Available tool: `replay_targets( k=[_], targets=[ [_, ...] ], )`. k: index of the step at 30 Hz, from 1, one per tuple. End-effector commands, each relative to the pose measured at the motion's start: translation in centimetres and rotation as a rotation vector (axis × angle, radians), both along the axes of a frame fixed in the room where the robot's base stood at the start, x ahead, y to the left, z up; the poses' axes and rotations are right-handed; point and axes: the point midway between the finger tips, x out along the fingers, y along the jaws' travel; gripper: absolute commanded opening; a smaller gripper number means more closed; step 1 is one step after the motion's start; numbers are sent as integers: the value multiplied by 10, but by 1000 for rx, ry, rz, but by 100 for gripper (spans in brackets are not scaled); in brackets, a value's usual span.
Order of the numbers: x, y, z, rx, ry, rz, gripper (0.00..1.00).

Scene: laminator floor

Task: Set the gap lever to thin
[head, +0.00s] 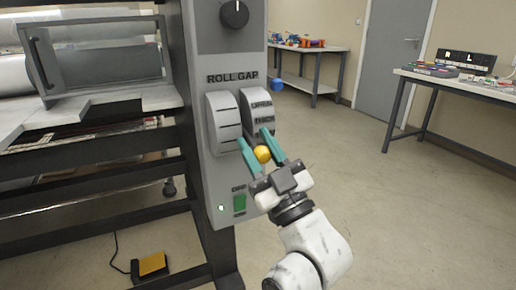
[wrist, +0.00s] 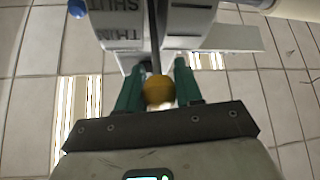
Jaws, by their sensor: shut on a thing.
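The gap lever has a yellow knob (head: 262,154) and sits in the slot between two rounded white housings under the words ROLL GAP on the grey panel (head: 203,76). My gripper (head: 254,140) is shut on the knob, one teal finger on each side. In the wrist view the knob (wrist: 158,91) lies between the fingers, and the dark lever rod (wrist: 153,35) runs up from it. The right housing (head: 258,108) carries a THICK mark near the lever. In the wrist view the words THIN and SHUT show on a housing (wrist: 122,20). The lever's exact setting is hard to read.
A dark dial (head: 234,13) is above and a green switch (head: 239,203) below on the panel. The machine's dark frame (head: 90,195) fills the left. A yellow pedal (head: 152,264) lies on the floor. Tables (head: 310,47) stand behind; floor to the right is clear.

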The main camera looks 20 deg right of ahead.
Motion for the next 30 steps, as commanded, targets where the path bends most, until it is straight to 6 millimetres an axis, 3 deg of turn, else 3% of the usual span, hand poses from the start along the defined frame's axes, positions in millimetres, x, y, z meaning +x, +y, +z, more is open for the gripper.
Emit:
replay_targets(
  k=[13, 14, 15, 22, 30],
  targets=[
    [-1, 2, -2, 0, 1, 3, 0],
    [-1, 2, -2, 0, 1, 3, 36],
    [-1, 2, -2, 0, 1, 3, 40],
    [0, 1, -1, 0, 1, 2, 60],
    [-2, 0, -3, -1, 1, 1, 60]
  ],
)
